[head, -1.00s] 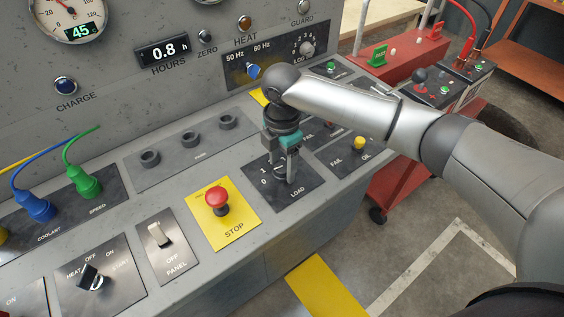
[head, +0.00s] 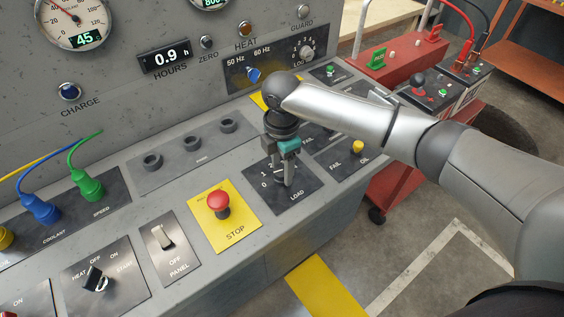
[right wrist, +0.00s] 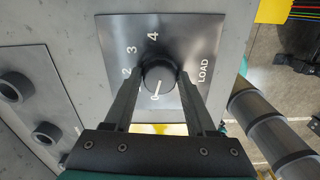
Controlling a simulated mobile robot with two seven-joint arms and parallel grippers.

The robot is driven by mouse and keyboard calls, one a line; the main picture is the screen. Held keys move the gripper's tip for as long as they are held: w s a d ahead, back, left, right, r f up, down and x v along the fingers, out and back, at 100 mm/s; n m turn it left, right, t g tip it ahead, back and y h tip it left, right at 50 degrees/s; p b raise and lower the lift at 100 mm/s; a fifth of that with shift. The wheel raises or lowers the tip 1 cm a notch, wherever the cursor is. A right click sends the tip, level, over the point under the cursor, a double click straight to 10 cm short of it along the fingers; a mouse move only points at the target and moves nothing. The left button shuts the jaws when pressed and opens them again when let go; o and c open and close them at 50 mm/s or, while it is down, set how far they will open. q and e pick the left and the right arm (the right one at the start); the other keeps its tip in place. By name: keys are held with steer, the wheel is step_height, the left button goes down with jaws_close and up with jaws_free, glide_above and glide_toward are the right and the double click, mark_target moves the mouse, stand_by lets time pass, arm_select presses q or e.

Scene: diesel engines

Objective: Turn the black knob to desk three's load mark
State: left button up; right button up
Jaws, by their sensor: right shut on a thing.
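The black knob (right wrist: 160,76) sits on the dark LOAD plate (right wrist: 188,108), which carries marks including 0, 2, 3 and 4. Its white pointer line points down in the right wrist view, towards the 0. My right gripper (right wrist: 158,80) is shut on the knob, one finger on each side. The mark 1 is hidden in that view. In the head view my right gripper (head: 283,178) stands over the LOAD plate (head: 302,184) and hides most of the knob. My left gripper is not in view.
A red STOP button (head: 219,201) on a yellow plate is left of the LOAD plate. Black sockets (head: 190,139) lie behind. A yellow lamp (head: 358,147) sits to the right. Blue (head: 42,209) and green (head: 89,185) plugs stand at left.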

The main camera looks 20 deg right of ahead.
steer(key=m+p, duration=0.7)
steer(key=p, duration=0.2)
steer(key=shift+s+r+m, duration=0.1)
steer(key=shift+r+m, duration=0.05)
steer(key=shift+m, duration=0.25)
steer(key=m+p, duration=0.3)
steer(key=shift+a, duration=0.1)
steer(key=shift+m+p, duration=0.95)
steer(key=shift+m, duration=0.95)
steer(key=o, duration=1.4)
steer(key=shift+c, duration=0.2)
